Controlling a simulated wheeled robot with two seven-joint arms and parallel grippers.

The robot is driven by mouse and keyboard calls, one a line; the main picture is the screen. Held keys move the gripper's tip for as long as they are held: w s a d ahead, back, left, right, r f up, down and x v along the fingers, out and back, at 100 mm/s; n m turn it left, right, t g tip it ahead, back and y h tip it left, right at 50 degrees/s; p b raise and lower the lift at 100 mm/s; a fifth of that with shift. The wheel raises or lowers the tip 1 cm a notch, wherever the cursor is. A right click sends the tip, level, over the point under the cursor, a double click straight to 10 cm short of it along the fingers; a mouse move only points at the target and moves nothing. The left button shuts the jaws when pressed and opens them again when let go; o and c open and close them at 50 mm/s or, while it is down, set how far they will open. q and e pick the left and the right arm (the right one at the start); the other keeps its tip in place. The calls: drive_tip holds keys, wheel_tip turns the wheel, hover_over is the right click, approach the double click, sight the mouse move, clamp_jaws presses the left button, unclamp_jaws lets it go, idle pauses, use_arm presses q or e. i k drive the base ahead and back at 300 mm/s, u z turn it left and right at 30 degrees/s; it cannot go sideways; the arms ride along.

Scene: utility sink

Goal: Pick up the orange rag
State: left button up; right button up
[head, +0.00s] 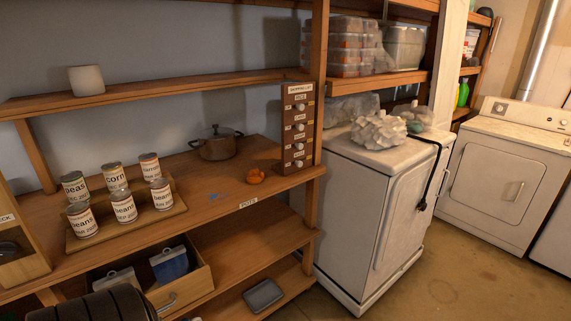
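A small rounded orange lump (255,176) lies on the wooden middle shelf, near its front edge and just left of the shopping-list board. It is the only loose orange thing I can make out on this shelf; it is too small to tell for certain whether it is cloth. Nothing touches it from above. Neither of my grippers shows in the head view.
Several cans (123,207) stand on a stepped wooden rack to the left. A lidded pot (216,143) stands behind the orange lump, and the shopping-list board (298,128) is upright to its right. A white dryer-like appliance (358,205) stands further right. Open floor (440,285) lies in front.

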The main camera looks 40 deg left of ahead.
sight(255, 177)
drive_tip(key=i, duration=1.35)
drive_tip(key=u, duration=3.35)
